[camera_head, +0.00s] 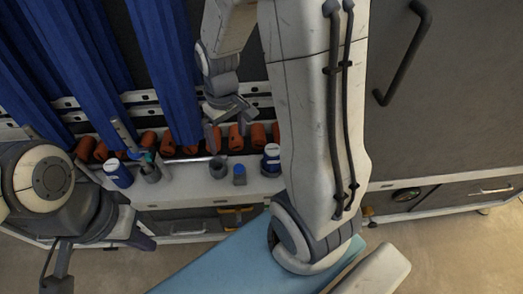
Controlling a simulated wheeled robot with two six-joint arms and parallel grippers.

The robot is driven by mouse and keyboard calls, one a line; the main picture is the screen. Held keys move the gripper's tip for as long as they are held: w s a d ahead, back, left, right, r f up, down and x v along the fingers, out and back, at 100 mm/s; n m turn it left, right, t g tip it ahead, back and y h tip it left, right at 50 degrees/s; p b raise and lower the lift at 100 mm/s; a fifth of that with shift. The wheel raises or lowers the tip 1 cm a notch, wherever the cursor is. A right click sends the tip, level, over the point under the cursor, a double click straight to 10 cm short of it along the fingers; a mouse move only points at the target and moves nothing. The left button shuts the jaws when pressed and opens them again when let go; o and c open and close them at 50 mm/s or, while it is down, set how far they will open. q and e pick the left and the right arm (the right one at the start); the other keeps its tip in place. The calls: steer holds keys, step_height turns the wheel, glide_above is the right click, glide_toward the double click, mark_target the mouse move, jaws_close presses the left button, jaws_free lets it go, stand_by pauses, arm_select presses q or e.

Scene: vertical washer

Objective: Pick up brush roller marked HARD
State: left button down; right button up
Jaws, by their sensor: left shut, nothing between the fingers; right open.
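No HARD marking is legible in this view, so I cannot tell which item is the brush roller. Several orange cylinders (167,143) stand in a row along the back of the ledge. In front of them are a grey cup (218,167), a small blue item (239,174) and a grey holder (150,173) with thin tools in it. My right gripper (228,121) is open and empty, above the row and behind the grey cup. My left gripper (58,266) is shut and empty at the lower left, in front of the ledge.
Blue-and-white cans stand at the ledge's left (118,174) and right (271,159). Long blue strips (172,70) hang behind the ledge. My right arm hides the ledge's right part. A light-blue panel (225,265) lies below. A grey cabinet (450,90) stands at right.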

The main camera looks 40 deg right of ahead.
mark_target(272, 149)
steer(key=d+f+m, duration=0.1)
steer(key=d+f, duration=0.2)
steer(key=d, duration=0.1)
steer(key=d+f+m+b, duration=0.1)
steer(key=d+f, duration=0.2)
steer(key=d, duration=0.2)
steer(key=d+f+m+b, duration=0.1)
steer(key=d+f, duration=0.2)
steer(key=d, duration=0.1)
steer(key=shift+d+f, duration=0.3)
steer(key=shift+d, duration=0.05)
steer(key=f, duration=0.1)
steer(key=f+b, duration=0.1)
steer(key=f, duration=0.2)
steer(key=shift+s+d+f, duration=0.15)
steer(key=shift+d+f, duration=0.2)
steer(key=shift+d, duration=0.05)
steer(key=shift+d+f+b, duration=0.2)
steer(key=shift+f+b, duration=0.4)
steer(key=shift+f, duration=2.4)
arm_select(q)
step_height(272, 149, down, 5)
steer(key=shift+s+f, duration=0.1)
steer(key=shift+f, duration=0.1)
arm_select(e)
steer(key=c, duration=1.4)
